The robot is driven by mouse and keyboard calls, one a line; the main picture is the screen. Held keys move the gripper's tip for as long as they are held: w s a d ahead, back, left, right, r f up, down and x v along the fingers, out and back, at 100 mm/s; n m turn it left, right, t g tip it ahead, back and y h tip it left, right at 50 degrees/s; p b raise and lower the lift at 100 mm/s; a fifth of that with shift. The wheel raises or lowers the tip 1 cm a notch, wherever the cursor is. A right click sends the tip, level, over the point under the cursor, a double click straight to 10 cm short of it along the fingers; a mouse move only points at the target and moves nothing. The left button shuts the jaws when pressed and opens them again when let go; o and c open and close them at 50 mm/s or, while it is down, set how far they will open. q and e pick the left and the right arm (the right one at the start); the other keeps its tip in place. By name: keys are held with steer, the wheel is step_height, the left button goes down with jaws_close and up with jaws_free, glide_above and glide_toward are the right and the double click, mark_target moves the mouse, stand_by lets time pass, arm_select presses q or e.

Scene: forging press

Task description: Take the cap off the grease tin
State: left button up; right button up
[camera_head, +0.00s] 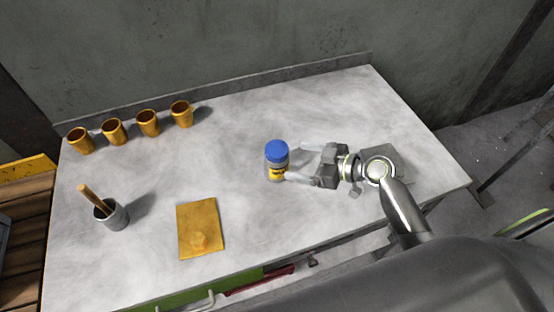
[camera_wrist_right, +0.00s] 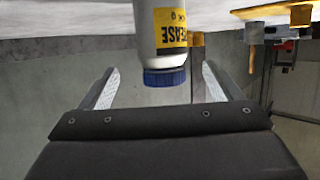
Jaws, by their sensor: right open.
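The grease tin (camera_head: 277,171) stands upright on the table, a grey body with a yellow label and a blue cap (camera_head: 276,148) on top. In the right wrist view the tin (camera_wrist_right: 163,25) appears upside down, with its label partly readable and the blue cap (camera_wrist_right: 165,77) on it. My right gripper (camera_head: 290,163) comes from the right and is open. Its fingers lie near the tin, and in the wrist view (camera_wrist_right: 160,80) the cap shows between them with gaps on both sides. My left gripper is not in view.
Several orange mugs (camera_head: 148,123) stand in a row at the back left. A grey cup (camera_head: 112,215) holding a wooden-handled tool is at the left.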

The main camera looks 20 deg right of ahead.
mark_target(288, 160)
steer(key=x, duration=0.2)
steer(key=shift+w+a+f, duration=0.1)
steer(key=shift+w+a, duration=0.1)
steer(key=shift+a, duration=0.1)
steer(key=shift+w+a+p, duration=0.25)
steer(key=shift+p, duration=0.3)
steer(key=p+x, duration=0.1)
steer(key=x, duration=0.3)
steer(key=shift+s+f+p, duration=0.2)
steer(key=shift+f+p, duration=0.05)
steer(key=shift+p, duration=0.1)
steer(key=shift+w+a+f, duration=0.2)
steer(key=shift+a, duration=0.05)
